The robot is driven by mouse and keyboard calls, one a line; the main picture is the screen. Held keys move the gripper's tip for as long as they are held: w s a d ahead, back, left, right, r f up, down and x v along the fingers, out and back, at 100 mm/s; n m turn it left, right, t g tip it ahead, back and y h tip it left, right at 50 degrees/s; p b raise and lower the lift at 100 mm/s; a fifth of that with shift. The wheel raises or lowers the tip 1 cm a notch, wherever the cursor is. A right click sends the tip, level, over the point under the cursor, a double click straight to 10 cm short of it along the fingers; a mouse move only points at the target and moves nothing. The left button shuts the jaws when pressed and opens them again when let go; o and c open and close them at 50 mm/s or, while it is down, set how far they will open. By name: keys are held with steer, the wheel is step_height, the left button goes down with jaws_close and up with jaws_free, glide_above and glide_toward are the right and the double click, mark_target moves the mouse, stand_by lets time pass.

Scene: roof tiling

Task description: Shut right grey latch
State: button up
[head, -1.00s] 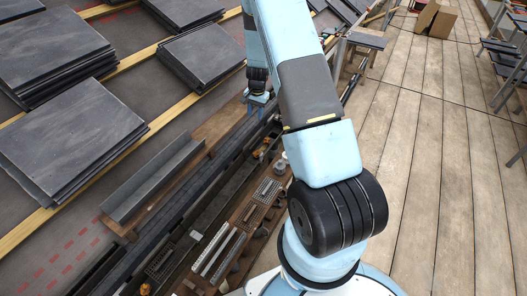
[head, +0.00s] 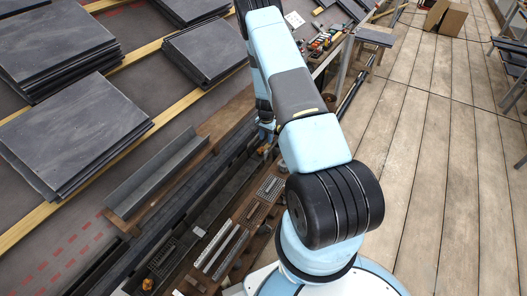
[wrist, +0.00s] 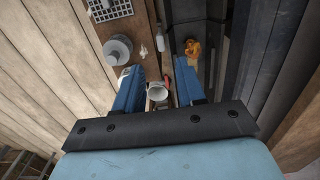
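My gripper (wrist: 158,76) shows its two blue fingers apart in the wrist view, with nothing held between them. It hangs over the gutter and the narrow brown work board. In the head view my gripper (head: 267,130) is partly hidden behind my arm. I cannot make out a grey latch for certain in either view. Just beyond and between the fingers is a small whitish cup-like part (wrist: 157,92) with a red piece beside it. An orange fitting (wrist: 192,48) sits in the gutter, ahead of the right finger. A round grey part (wrist: 118,48) lies on the board, left of the fingers.
A grid-like tray (wrist: 108,9) lies at the top of the wrist view. Stacked slates (head: 70,135) rest on battens at left. A grey metal angle (head: 157,175) lies beside the dark gutter (head: 195,215). The plank deck (head: 430,170) is largely clear at right.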

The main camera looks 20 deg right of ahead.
mark_target(266, 151)
step_height(266, 151, down, 9)
steer(key=shift+f, duration=0.2)
stand_by(0.4)
jaws_close()
